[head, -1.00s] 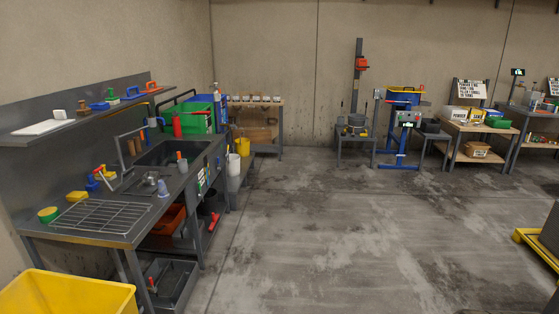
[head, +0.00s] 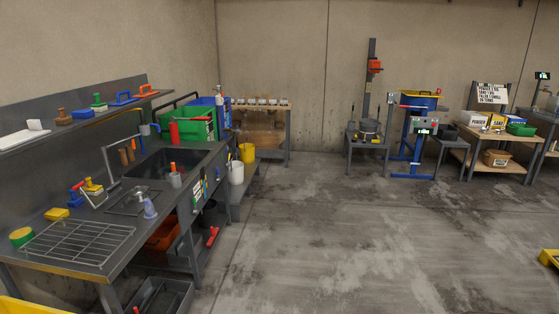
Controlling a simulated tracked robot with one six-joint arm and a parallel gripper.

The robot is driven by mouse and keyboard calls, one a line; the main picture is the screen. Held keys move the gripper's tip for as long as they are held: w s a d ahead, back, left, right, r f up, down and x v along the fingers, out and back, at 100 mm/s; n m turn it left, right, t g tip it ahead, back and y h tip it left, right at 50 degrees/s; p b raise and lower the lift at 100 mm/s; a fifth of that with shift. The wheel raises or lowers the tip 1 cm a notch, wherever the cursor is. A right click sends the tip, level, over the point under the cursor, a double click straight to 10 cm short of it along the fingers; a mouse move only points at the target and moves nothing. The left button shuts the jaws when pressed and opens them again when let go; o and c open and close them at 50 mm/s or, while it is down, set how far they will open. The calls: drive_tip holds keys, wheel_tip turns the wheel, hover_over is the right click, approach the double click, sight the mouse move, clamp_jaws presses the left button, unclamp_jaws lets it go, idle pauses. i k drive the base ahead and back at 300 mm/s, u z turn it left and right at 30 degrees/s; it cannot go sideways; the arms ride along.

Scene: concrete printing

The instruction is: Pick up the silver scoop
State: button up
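I cannot make out a silver scoop for certain in the head view. Small items lie on the wooden-topped table (head: 460,133) at the right, around the white powder and sand boxes, but they are too small to tell apart. Small tools also stand on the grey sink bench (head: 110,262) at the left, and none is clearly a scoop. My gripper is not in view.
A wire rack (head: 80,246) and a sink (head: 162,162) are on the left bench. A yellow bucket (head: 247,153) stands beyond it. A blue-framed mixing stand (head: 408,150) is at the back. A yellow-edged object (head: 550,258) is at the right. The concrete floor (head: 330,235) between is open.

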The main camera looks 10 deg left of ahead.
sight(139, 193)
drive_tip(key=u, duration=0.15)
drive_tip(key=i, duration=1.4)
drive_tip(key=u, duration=0.5)
drive_tip(key=i, duration=0.7)
drive_tip(key=u, duration=0.75)
drive_tip(key=i, duration=0.55)
drive_tip(key=u, duration=0.8)
drive_tip(key=i, duration=0.45)
drive_tip(key=u, duration=0.65)
drive_tip(key=i, duration=0.75)
drive_tip(key=u, duration=0.35)
